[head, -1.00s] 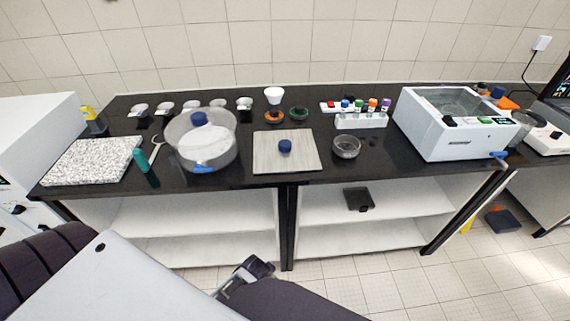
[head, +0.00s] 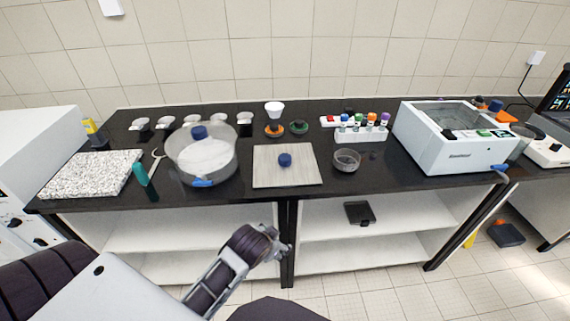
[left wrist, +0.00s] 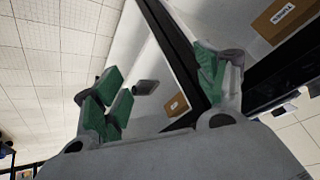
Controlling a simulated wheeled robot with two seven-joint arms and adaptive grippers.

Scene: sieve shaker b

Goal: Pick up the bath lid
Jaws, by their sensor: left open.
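The bath lid (head: 265,177) looks like a flat, square grey plate with a dark blue knob (head: 285,160) on top. It lies flat on the black bench near the front edge, in the middle of the head view. My left gripper (head: 280,246) is in front of the bench, below the bench top and below the lid, apart from it. In the left wrist view my left gripper (left wrist: 160,85) is open and empty, with green pads. The lid is not recognisable in that view. My right gripper is not in view.
An open white water bath (head: 460,157) stands on the right. A clear round vessel (head: 201,165) is left of the lid, and a glass dish (head: 346,160) is right of it. A bottle rack (head: 361,134) stands behind. The bench edge and shelves (head: 350,230) are near my left gripper.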

